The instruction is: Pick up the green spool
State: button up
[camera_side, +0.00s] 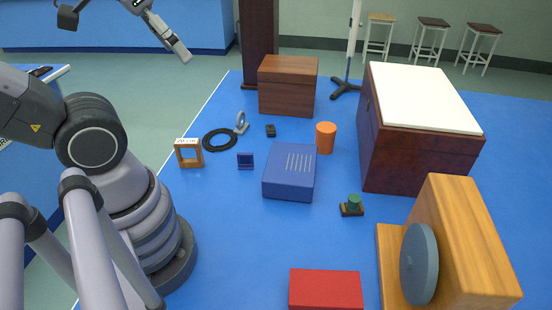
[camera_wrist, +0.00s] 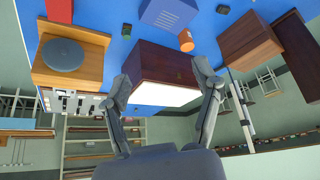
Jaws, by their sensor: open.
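The green spool (camera_side: 353,202) stands on a small dark base with a yellowish edge, right of the blue box in the side view. In the wrist view the green spool (camera_wrist: 126,30) is small, near the top, left of centre. My gripper (camera_wrist: 163,78) is open and empty, its two fingers spread wide in the wrist view. In the side view my gripper (camera_side: 126,42) shows only in part at the top left, high above the blue bench and far from the spool.
A blue box (camera_side: 290,172), an orange cylinder (camera_side: 326,138) and a red box (camera_side: 325,288) lie around the spool. A wooden stand with a grey disc (camera_side: 418,265) is at front right. A large white-topped box (camera_side: 420,130) stands behind the spool.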

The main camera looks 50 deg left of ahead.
jog(key=w+d+f+m+g+y, duration=0.1)
jog(key=w+d+f+m+y, duration=0.2)
jog(key=w+f+m+y, duration=1.15)
jog(key=m+t+h, duration=0.8)
jog(key=m+h, duration=0.2)
jog(key=m, duration=0.8)
send_near(351, 205)
jog(key=shift+s+r, duration=0.55)
jog(key=shift+s, duration=0.2)
jog(key=shift+w+f, duration=0.15)
jog(key=shift+f, duration=0.2)
jog(key=x, duration=1.3)
jog(key=shift+w+d, duration=0.15)
jog(key=shift+w, duration=0.05)
grip_shut()
jog(key=shift+r, duration=0.1)
